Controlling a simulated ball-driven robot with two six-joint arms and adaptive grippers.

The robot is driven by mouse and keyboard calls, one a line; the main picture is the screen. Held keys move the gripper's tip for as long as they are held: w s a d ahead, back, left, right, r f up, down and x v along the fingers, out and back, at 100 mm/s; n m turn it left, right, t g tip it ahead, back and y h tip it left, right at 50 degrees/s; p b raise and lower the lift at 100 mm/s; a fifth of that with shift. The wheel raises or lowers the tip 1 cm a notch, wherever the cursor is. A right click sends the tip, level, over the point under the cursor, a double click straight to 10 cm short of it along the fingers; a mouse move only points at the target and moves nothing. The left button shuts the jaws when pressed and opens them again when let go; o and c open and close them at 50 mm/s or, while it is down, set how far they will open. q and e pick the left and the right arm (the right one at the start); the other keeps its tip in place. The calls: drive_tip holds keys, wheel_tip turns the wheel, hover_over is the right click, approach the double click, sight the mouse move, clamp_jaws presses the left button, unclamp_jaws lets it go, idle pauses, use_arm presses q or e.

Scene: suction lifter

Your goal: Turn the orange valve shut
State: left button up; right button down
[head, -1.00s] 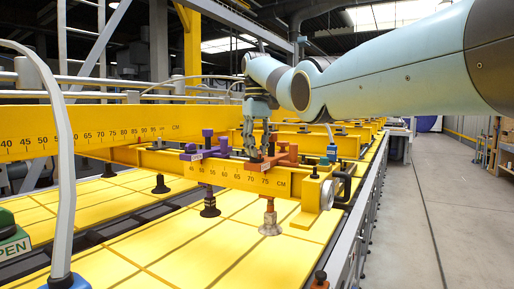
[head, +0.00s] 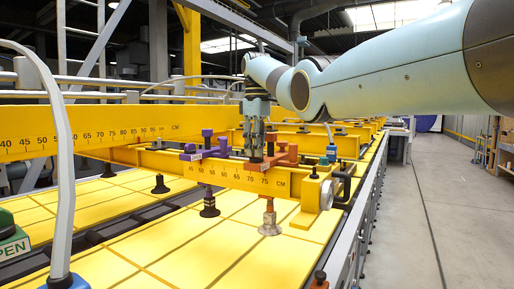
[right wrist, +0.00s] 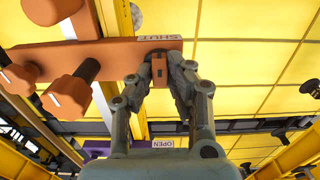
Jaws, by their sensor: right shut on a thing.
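The orange valve (head: 287,156) sits on the yellow ruled beam, right of the purple valve (head: 207,147). In the right wrist view the orange body (right wrist: 112,60) bears a SHUT label (right wrist: 160,37) at its far end, and an OPEN label (right wrist: 163,143) shows below the fingers. My right gripper (head: 262,152) reaches down onto the orange valve. In the right wrist view the gripper (right wrist: 160,78) is shut with its fingers on either side of the small orange handle (right wrist: 159,70). The handle's lower part is hidden. My left gripper is out of view.
The yellow beam (head: 240,178) carries several suction cups, such as this one (head: 209,203), above yellow panels (head: 200,250). Orange knobs (right wrist: 70,95) stand close left of the gripper. A grey hose (head: 64,150) rises at left. The aisle (head: 440,220) at right is clear.

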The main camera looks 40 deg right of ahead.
idle(0.3)
drive_tip(key=c, duration=1.3)
unclamp_jaws()
drive_tip(key=shift+r, duration=0.1)
wheel_tip(320, 180, up, 7)
drive_tip(key=shift+r, duration=0.15)
